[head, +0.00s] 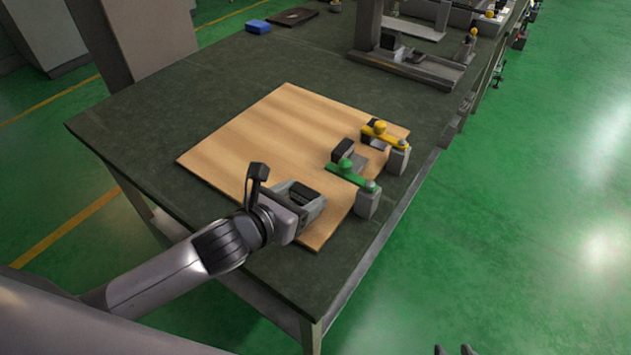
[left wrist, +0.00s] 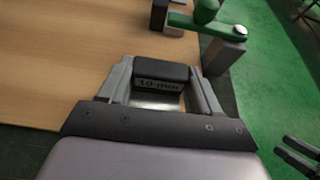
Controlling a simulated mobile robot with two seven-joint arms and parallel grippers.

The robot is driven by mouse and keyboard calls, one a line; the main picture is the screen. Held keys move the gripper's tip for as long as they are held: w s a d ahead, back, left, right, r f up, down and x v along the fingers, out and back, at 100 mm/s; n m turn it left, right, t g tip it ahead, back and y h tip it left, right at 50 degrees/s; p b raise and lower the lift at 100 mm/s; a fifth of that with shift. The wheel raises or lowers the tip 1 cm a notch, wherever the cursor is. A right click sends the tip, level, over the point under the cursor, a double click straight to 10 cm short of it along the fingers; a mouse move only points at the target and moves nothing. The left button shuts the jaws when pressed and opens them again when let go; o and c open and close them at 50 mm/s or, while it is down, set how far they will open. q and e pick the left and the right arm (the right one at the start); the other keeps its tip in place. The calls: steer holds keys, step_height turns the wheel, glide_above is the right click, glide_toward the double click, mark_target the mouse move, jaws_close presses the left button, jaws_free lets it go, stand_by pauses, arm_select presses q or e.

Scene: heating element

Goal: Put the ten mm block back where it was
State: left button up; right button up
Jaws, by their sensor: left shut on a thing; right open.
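The ten mm block is a dark block with a "10 mm" label, seen in the left wrist view (left wrist: 162,75). My left gripper (head: 309,198) is shut on it, one finger on each side. It holds the block over the near part of the wooden board (head: 250,135); whether the block touches the board I cannot tell. My right gripper (head: 456,350) shows only by its fingertips at the bottom edge of the head view, apart and empty, off the table over the floor.
A green-armed clamp (head: 347,172) and a yellow-armed clamp (head: 383,135) stand at the board's right edge, each with a dark block beside it. A blue item (head: 257,27) and a dark fixture (head: 415,65) are farther back. The board's left and middle are clear.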

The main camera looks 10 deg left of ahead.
mark_target(310, 188)
arm_select(q)
steer(key=w, duration=0.1)
steer(key=w+d, duration=0.1)
steer(key=w, duration=0.2)
steer(key=shift+w+d+r, duration=0.1)
steer(key=shift+w+d, duration=0.1)
steer(key=shift+d, duration=0.2)
steer(key=shift+f, duration=0.3)
steer(key=shift+f, duration=0.2)
steer(key=o, duration=1.6)
steer(key=shift+r, duration=0.1)
steer(key=p+v, duration=0.1)
steer(key=v, duration=1.1)
steer(key=shift+a+r, duration=0.1)
